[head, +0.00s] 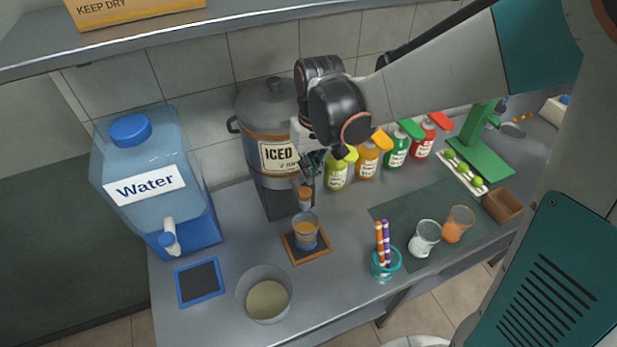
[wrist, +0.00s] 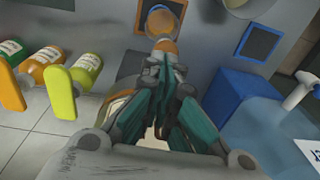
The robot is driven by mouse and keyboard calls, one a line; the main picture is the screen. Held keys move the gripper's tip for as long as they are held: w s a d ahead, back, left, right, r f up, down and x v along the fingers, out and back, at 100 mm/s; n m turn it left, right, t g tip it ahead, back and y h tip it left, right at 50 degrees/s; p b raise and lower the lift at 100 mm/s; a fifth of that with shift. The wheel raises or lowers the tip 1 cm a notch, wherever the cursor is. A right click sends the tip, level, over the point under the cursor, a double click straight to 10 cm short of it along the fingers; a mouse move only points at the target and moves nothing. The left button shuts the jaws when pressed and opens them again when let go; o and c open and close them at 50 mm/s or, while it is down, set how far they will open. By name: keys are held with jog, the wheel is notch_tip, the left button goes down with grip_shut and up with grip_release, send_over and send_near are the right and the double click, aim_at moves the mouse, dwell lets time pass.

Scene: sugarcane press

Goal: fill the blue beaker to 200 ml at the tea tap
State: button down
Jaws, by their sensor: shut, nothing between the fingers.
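The beaker (head: 306,240) stands upright on a brown-framed dark pad (head: 322,255) under the tap of the tea urn (head: 253,122). It looks clear with a bluish tint and holds amber liquid; its marks are too small to read. The orange-brown tap (head: 305,195) is right above the beaker, and it also shows in the wrist view (wrist: 164,46). My gripper (head: 311,172) is at the tap, just above and behind its orange part. In the wrist view my gripper's teal fingers (wrist: 165,72) are together and empty, close against the tap. I cannot tell whether tea is flowing.
A water tank (head: 150,215) stands left, with a blue-framed pad (head: 200,283) before it. A pot (head: 265,295) is at the front. Several syrup bottles (head: 367,160) line the back right. A cup with striped sticks (head: 385,262) and two glasses (head: 424,240) stand right of the beaker.

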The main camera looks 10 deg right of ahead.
notch_tip(320, 180, up, 7)
jog(key=shift+d+p, duration=0.2)
jog(key=shift+p, duration=0.25)
jog(key=shift+s+d, duration=0.1)
jog(key=shift+s, duration=0.05)
dwell(0.7)
jog(key=s+d+f+m+t+b, duration=0.3)
jog(key=s+d+f+t+b, duration=0.3)
jog(key=s+d+b, duration=0.6)
notch_tip(320, 180, down, 2)
jog(key=shift+s+d+t+h+b, duration=0.3)
jog(key=shift+s+t+b, duration=0.1)
jog(key=shift+s+b, duration=0.5)
